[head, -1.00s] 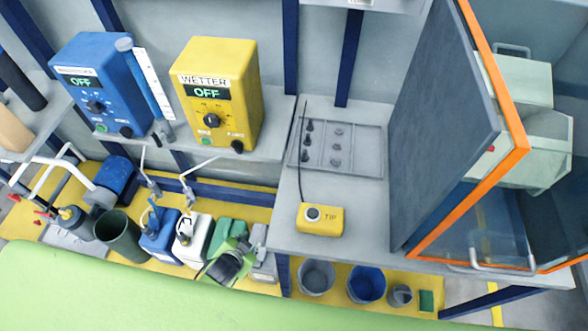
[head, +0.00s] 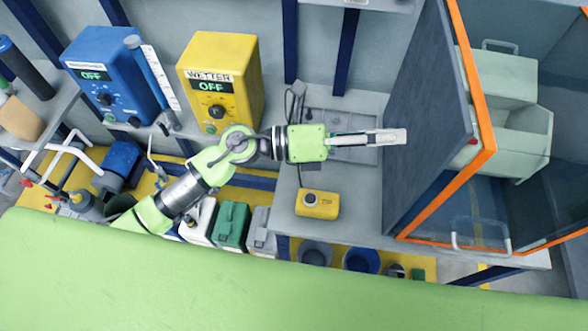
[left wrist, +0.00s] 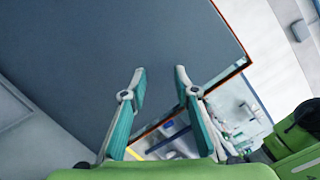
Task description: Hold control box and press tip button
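The yellow control box (head: 325,205), marked TIP, lies on the grey bench towards its front edge. Its round dark tip button (head: 311,197) faces up, and a dark cable runs back from it. My left gripper (head: 398,136) is seen edge-on in the head view, above the bench behind and to the right of the box, and apart from it. In the left wrist view its two teal-padded fingers (left wrist: 161,74) stand apart with nothing between them. The control box cannot be made out in that view. My right gripper is in neither view.
A grey cabinet panel with an orange edge (head: 466,90) stands right of my left gripper. A shallow tray (head: 360,120) lies under the gripper. The yellow WETTER unit (head: 240,70) and a blue unit (head: 115,65) stand on the left shelf. Buckets (head: 362,260) stand below the bench.

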